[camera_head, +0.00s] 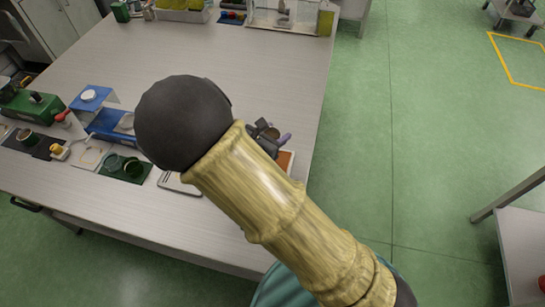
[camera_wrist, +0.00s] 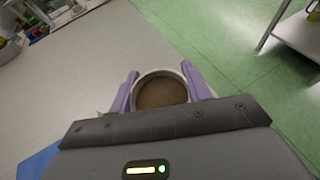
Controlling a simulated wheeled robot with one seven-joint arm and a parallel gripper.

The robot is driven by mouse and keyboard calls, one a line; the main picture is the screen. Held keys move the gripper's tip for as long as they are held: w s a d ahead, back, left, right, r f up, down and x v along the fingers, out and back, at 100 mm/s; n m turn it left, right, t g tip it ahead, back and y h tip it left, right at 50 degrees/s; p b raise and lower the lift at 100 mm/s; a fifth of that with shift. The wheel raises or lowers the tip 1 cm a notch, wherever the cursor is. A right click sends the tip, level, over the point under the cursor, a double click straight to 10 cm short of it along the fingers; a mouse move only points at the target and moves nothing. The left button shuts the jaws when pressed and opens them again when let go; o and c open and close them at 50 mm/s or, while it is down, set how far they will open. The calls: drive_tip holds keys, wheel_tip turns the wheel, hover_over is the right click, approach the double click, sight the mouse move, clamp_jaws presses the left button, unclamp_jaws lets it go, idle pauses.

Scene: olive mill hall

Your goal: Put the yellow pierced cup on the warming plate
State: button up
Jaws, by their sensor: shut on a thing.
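My gripper (camera_wrist: 159,90) has purple fingers shut on a round cup (camera_wrist: 160,73) in the wrist view. The cup has a thin pale rim and is brown inside. Its outer wall is mostly hidden, so I cannot tell whether it is yellow or pierced. In the head view my gripper (camera_head: 272,138) is over the table's right edge, largely behind my arm, and the cup is not clear there. An orange-brown surface (camera_head: 286,160) shows just below the gripper. I cannot tell whether that is the warming plate.
The long grey table (camera_head: 240,85) has a clear middle. On its left are a blue device (camera_head: 105,122), a green machine (camera_head: 28,105), a small yellow item (camera_head: 58,152) and a dark green tray (camera_head: 126,168) with round holders. Bins (camera_head: 182,10) stand at the back. Green floor lies right.

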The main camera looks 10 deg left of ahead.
drive_tip(key=shift+f, duration=2.25)
wheel_tip(320, 180, down, 4)
drive_tip(key=shift+w+f, duration=0.15)
drive_tip(key=shift+s+a, duration=0.1)
drive_tip(key=shift+s, duration=0.15)
drive_tip(key=shift+f, duration=0.1)
drive_tip(key=o, duration=1.1)
drive_tip(key=shift+w, duration=0.15)
drive_tip(key=shift+c, duration=0.2)
drive_tip(key=shift+r, duration=0.2)
